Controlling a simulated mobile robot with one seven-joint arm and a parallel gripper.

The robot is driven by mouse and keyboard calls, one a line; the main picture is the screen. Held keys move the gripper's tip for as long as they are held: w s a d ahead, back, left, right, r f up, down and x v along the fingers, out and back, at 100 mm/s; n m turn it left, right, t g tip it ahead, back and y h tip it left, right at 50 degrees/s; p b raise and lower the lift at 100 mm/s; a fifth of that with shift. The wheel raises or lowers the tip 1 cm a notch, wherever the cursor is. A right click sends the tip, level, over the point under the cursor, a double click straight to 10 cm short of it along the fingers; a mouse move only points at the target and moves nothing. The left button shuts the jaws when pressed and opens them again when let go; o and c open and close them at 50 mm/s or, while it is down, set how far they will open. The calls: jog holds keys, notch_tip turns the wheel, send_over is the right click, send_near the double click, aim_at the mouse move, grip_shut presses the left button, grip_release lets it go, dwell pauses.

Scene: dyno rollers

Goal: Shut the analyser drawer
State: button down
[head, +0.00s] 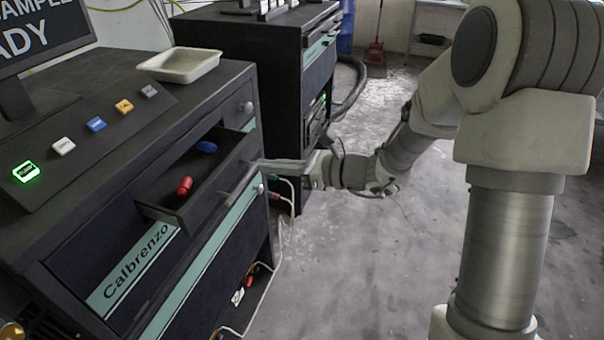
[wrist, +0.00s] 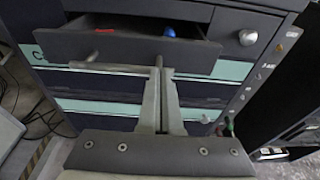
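The analyser (head: 70,245) is a dark cabinet with teal stripes on the left in the head view. Its drawer (head: 160,212) is pulled partway out; a red item (head: 184,186) and a blue item (head: 206,147) lie inside. The drawer front (wrist: 120,48) fills the upper part of the wrist view, with a grey bar handle (wrist: 95,67) across it. My gripper (head: 266,164) is at the drawer front's right part. Its fingers (wrist: 161,66) are close together at the handle's right end, with nothing seen between them; whether they touch is unclear.
A white tray (head: 180,65) and a row of coloured buttons (head: 96,124) sit on the analyser's top. A second dark cabinet (head: 275,65) stands behind it. Cables (head: 283,215) hang beside the analyser. The floor (head: 370,260) on the right is mostly clear.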

aim_at(221, 160)
jog(key=x, duration=0.3)
jog(key=r+b+x, duration=0.1)
jog(key=x, duration=0.3)
jog(key=r+x, duration=0.1)
jog(key=x, duration=0.3)
jog(key=shift+w+a, duration=0.1)
jog(key=shift+a, duration=0.35)
jog(key=shift+w+a+b, duration=0.15)
jog(key=shift+a+b, duration=0.1)
jog(key=shift+b, duration=0.05)
jog(key=shift+a+r, duration=0.1)
jog(key=shift+r, duration=0.05)
jog(key=shift+a+r, duration=0.1)
jog(key=shift+r, duration=0.05)
